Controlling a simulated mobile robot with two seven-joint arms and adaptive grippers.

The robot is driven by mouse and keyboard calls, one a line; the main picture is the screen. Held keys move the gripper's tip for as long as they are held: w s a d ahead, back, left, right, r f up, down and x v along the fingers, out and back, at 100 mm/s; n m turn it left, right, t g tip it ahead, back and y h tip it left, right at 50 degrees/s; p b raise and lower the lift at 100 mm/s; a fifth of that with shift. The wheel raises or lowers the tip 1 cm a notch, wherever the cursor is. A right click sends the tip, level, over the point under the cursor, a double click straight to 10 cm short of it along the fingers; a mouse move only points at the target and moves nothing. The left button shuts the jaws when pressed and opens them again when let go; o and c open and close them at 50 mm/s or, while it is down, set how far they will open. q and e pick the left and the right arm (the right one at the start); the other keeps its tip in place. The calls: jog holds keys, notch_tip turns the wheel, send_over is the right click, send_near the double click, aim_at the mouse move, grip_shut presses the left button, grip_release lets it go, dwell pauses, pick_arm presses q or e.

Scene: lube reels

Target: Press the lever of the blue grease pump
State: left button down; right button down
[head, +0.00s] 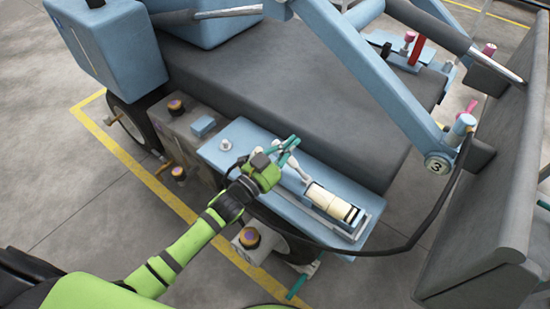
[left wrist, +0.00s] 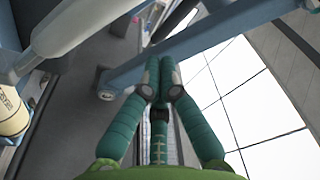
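The blue grease pump has a light-blue plate (head: 262,188) with a cream cylinder (head: 330,203) lying on it. The cylinder also shows at the left edge of the left wrist view (left wrist: 12,112). A short pale lever (head: 299,172) stands at the cylinder's near-left end, beside my gripper. A pale rod close to the camera in the left wrist view (left wrist: 78,24) looks like this lever. My left gripper (head: 290,146) is over the plate, its teal fingertips together and empty in the left wrist view (left wrist: 159,68). I cannot tell whether it touches the lever. My right gripper is not in view.
A dark cart deck (head: 290,90) lies behind the pump. A blue boom (head: 375,80) marked 3 and a black hose (head: 440,215) pass on the right. A grey panel (head: 485,190) stands farther right. A small blue block (head: 203,126) and a knob (head: 226,144) sit left of the gripper.

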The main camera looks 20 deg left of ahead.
aim_at(281, 151)
pick_arm(q)
jog(key=f, duration=0.1)
jog(key=a+f, duration=0.2)
jog(key=shift+w+f+b, duration=0.1)
jog(key=shift+w+b, duration=0.15)
jog(key=shift+b, duration=0.1)
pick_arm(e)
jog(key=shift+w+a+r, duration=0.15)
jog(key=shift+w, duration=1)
pick_arm(q)
jog(key=shift+a+f, duration=0.1)
jog(key=shift+a, duration=0.05)
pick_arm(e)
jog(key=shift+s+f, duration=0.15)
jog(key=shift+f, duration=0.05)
pick_arm(q)
jog(key=shift+w+a+f+n, duration=0.1)
jog(key=shift+n, duration=0.2)
jog(key=shift+a, duration=0.1)
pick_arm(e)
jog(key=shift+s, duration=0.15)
